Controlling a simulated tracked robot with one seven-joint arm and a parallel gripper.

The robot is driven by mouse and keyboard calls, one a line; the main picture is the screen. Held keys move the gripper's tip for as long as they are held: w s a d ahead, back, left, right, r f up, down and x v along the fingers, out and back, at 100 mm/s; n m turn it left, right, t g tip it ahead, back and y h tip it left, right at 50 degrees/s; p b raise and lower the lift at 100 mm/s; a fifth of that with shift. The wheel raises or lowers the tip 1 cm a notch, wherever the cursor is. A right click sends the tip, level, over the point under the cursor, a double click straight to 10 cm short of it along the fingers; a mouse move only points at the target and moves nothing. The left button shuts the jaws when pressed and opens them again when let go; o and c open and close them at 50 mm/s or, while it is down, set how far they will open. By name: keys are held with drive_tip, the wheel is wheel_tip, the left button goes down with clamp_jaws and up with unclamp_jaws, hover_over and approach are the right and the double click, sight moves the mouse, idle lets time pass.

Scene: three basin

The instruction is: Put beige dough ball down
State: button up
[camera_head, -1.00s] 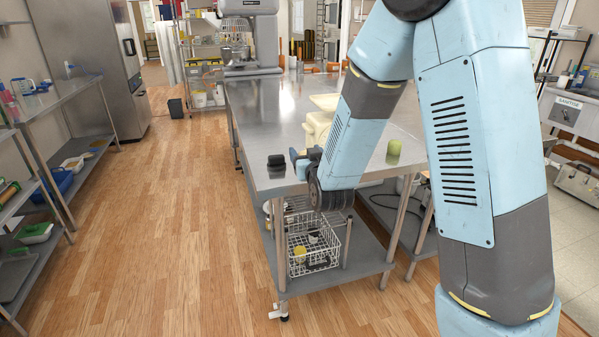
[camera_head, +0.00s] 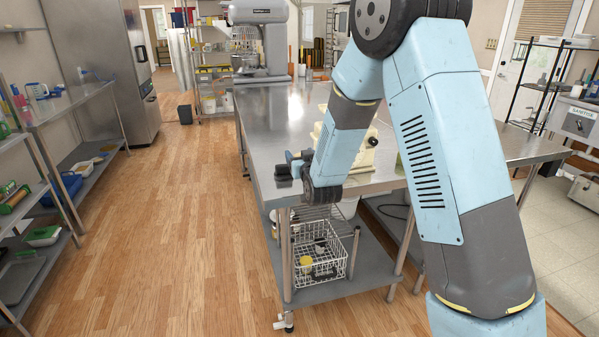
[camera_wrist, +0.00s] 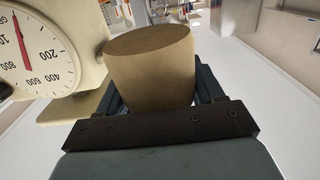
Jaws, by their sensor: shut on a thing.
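In the wrist view, my gripper (camera_wrist: 155,108) is shut on a beige, flat-topped rounded thing, which I take to be the beige dough ball (camera_wrist: 150,65). A cream dial scale (camera_wrist: 40,50) stands close at the left of it, with a white-faced dial and red pointer. In the head view, my gripper (camera_head: 292,166) is over the near left corner of the steel table (camera_head: 275,125). The dough ball cannot be made out there. The scale (camera_head: 360,158) is partly hidden behind my arm. Whether the ball touches a surface is not clear.
A wire basket (camera_head: 320,258) sits on the lower shelf. A large mixer (camera_head: 262,40) stands at the far end. The table's left middle is bare. Shelving (camera_head: 50,150) lines the left wall.

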drive_tip(key=w+f, duration=0.1)
drive_tip(key=f, duration=0.1)
drive_tip(key=w+f, duration=0.2)
drive_tip(key=shift+w+a, duration=0.1)
drive_tip(key=shift+w, duration=0.05)
drive_tip(key=shift+w+f, duration=0.15)
drive_tip(key=shift+f, duration=0.2)
wheel_tip(320, 180, down, 3)
drive_tip(key=shift+r, duration=0.2)
drive_tip(key=o, duration=1.2)
drive_tip(key=shift+o, duration=0.2)
drive_tip(key=v, duration=1.2)
